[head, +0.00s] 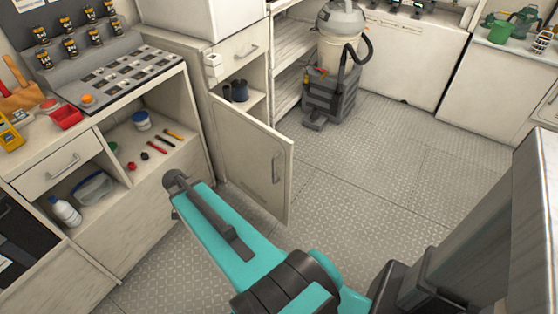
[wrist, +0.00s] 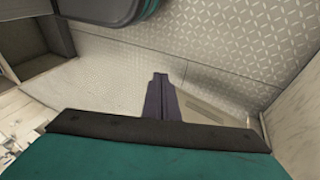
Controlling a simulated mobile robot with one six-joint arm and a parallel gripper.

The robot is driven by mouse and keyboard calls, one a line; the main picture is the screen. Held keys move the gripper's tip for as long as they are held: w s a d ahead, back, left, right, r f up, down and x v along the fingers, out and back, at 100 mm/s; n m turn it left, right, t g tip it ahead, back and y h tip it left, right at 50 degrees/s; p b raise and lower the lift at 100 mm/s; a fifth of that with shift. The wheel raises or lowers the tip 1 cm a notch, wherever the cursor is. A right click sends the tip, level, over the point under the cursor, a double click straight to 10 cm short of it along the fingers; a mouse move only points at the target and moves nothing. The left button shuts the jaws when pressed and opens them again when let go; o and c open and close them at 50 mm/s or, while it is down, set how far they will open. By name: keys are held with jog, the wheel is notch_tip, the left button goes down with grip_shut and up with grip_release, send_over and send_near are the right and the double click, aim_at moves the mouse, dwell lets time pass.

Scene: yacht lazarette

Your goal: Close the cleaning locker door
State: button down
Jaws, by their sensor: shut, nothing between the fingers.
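The cleaning locker door (head: 256,163) is a pale wood panel with a vertical bar handle near its free edge. My gripper (wrist: 160,78) shows in the wrist view as dark fingers, shut and empty over the floor. A pale panel (wrist: 298,110) is at right there; I cannot tell if it is the door.
A workbench with drawers and open shelves (head: 60,185) stands at left. A wet vacuum (head: 335,60) stands on the floor behind the door. The patterned metal floor (head: 390,170) is clear to the right of the door.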

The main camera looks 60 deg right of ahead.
jog(key=s+d+r+m+g+h+b, duration=0.1)
jog(key=s+d+r+m+h+b, duration=0.1)
jog(key=d+r+m, duration=1.6)
jog(key=d+r+b, duration=0.1)
jog(key=d, duration=0.2)
jog(key=shift+s+r+m+b, duration=0.3)
jog(key=shift+s+m+b, duration=0.1)
jog(key=shift+s+d+f, duration=0.1)
jog(key=shift+d+f, duration=0.05)
send_near(289, 164)
jog(key=a+f, duration=0.1)
jog(key=s+a+f, duration=0.1)
jog(key=f, duration=0.1)
jog(key=shift+a+f, duration=0.1)
jog(key=shift+a, duration=0.15)
jog(key=shift+s+d, duration=0.15)
jog(key=shift+d, duration=0.85)
jog(key=shift+s+d, duration=0.2)
jog(key=shift+d, duration=0.8)
